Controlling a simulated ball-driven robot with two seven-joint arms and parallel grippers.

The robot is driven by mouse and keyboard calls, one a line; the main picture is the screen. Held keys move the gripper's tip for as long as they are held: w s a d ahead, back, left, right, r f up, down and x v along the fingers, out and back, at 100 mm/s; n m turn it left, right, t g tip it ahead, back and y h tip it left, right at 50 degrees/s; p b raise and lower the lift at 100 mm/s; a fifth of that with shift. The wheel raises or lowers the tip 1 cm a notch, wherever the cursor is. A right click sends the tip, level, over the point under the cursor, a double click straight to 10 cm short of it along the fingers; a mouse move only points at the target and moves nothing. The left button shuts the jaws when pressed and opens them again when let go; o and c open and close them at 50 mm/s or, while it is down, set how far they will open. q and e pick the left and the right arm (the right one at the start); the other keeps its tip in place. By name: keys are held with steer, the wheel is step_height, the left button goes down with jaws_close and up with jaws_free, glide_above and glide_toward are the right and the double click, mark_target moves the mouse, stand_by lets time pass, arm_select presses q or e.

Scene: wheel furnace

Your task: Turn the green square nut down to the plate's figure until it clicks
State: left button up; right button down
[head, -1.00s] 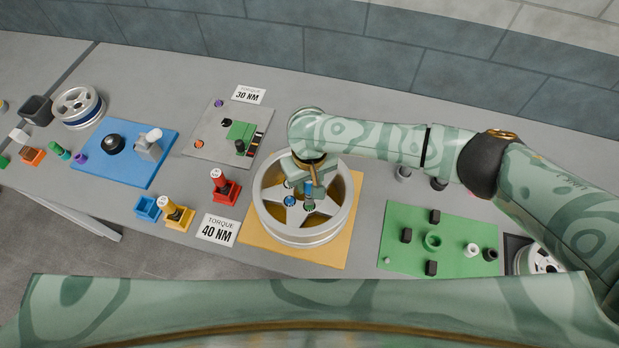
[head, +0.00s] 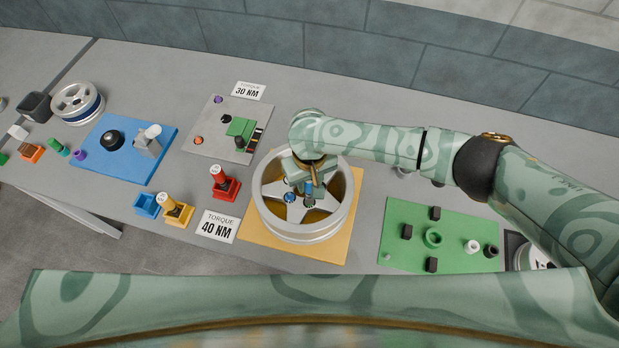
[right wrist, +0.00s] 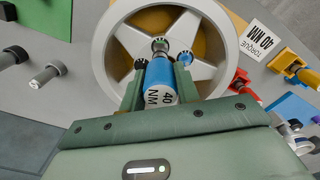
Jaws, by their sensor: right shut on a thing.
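A silver five-spoke wheel (head: 268,222) lies flat on a yellow mat (head: 335,250). My right gripper (head: 308,180) is over the wheel's hub. In the right wrist view, my right gripper (right wrist: 160,78) is shut on a blue tool (right wrist: 161,82) with a white 40 NM label. The tool's far end is close to the nuts; contact cannot be told. A dark nut with greenish marks (right wrist: 160,44) shows just beyond it. A blue-marked nut (head: 289,197) sits on the hub. Which nut is the green square one is too small to tell. A TORQUE 40 NM plate (head: 217,227) stands left of the wheel.
A red holder (head: 225,187) and a yellow holder (head: 178,215) with tools stand left of the wheel, beside an empty blue holder (head: 146,204). A green board (head: 395,250) with pegs is at right. A TORQUE 30 NM plate (head: 248,91) lies farther back.

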steer(key=shift+f, duration=0.55)
steer(key=c, duration=0.9)
jaws_free()
steer(key=shift+c, duration=0.2)
